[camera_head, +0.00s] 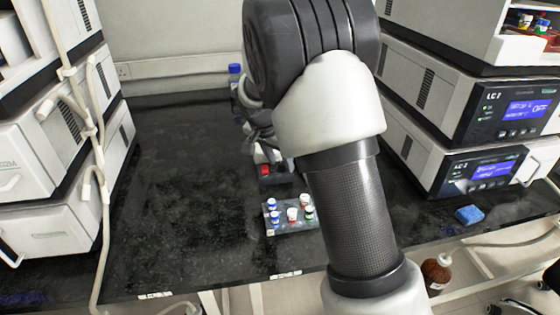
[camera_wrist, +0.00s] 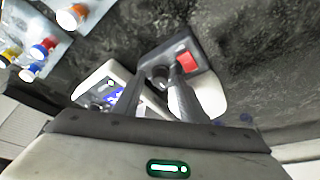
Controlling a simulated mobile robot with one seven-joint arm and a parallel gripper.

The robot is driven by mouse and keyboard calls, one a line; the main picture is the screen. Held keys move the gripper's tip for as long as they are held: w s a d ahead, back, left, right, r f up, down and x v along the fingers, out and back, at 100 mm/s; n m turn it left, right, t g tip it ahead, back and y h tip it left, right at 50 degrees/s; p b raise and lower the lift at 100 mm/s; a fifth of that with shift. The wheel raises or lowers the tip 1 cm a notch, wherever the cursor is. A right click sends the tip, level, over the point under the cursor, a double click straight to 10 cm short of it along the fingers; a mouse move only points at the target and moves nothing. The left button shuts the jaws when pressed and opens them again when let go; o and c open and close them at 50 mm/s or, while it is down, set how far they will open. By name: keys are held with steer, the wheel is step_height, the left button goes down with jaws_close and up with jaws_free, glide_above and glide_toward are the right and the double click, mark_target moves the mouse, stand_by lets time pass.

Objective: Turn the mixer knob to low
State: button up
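In the head view the mixer (camera_head: 275,178) is largely hidden by my arm, and the fingertips are not clear there.
A rack of capped vials (camera_head: 290,228) stands in front of the mixer. Instrument stacks stand left (camera_head: 45,160) and right (camera_head: 470,115). A blue sponge (camera_head: 469,214) lies at right. The dark bench (camera_head: 170,200) is clear on the left. A brown bottle (camera_head: 437,270) is below the edge.

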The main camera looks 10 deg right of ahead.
steer(key=shift+c, duration=0.3)
jaws_close()
steer(key=shift+n, duration=0.3)
steer(key=n, duration=0.1)
steer(key=n+t+y+p, duration=0.1)
steer(key=n, duration=0.1)
steer(key=shift+s+d+r+n, duration=0.1)
steer(key=shift+d+r+n, duration=0.1)
steer(key=shift+n, duration=0.1)
steer(key=n+y+p, duration=0.2)
steer(key=n+p, duration=0.1)
steer(key=n, duration=0.1)
steer(key=shift+d, duration=0.2)
steer(key=n+y+p, duration=0.1)
steer(key=n+p, duration=0.1)
steer(key=n, duration=0.1)
steer(key=n+y+p, duration=0.1)
steer(key=n+p, duration=0.1)
steer(key=p, duration=0.1)
steer(key=shift+d+n, duration=0.15)
steer(key=shift+n, duration=0.25)
steer(key=shift+f+n+g+y+p, duration=0.15)
steer(key=shift+n+g+y+p, duration=0.4)
steer(key=shift+n+p, duration=1.05)
steer(key=shift+n+y, duration=0.25)
steer(key=shift+n, duration=0.25)
